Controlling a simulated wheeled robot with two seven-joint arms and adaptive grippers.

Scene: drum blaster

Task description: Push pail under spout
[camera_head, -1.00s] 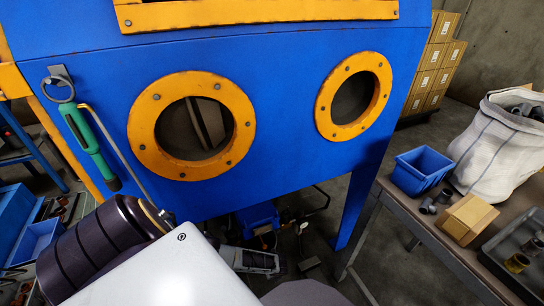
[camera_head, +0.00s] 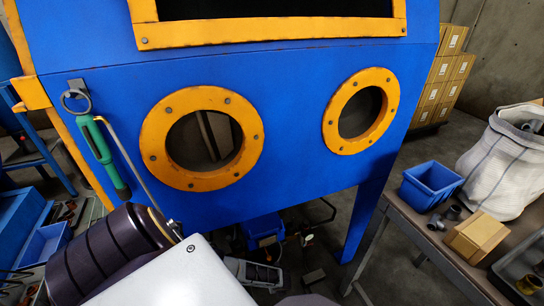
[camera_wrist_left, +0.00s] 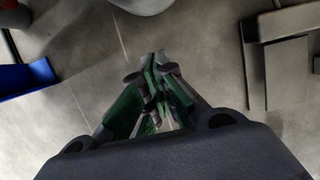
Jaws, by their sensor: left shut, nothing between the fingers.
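The blue drum blaster cabinet (camera_head: 290,125) fills the middle of the head view, with two orange-ringed round ports. A small blue object (camera_head: 264,230) shows in the shade beneath it; I cannot tell whether it is the pail. No spout is clearly visible. In the left wrist view, my left gripper (camera_wrist_left: 158,62) has its green-and-grey fingers together with nothing between them, above a concrete floor. A blue edge (camera_wrist_left: 28,80) lies to its left, apart from it. My left arm covers the lower left of the head view, and its gripper is hidden there. My right gripper is not in view.
A grey pedal-like unit (camera_head: 252,272) lies on the floor under the cabinet, near a cabinet leg (camera_head: 366,215). At right, a table (camera_head: 425,238) holds a blue bin (camera_head: 430,185), a cardboard box (camera_head: 475,235) and a white sack (camera_head: 500,165). Stacked cartons (camera_head: 440,85) stand behind.

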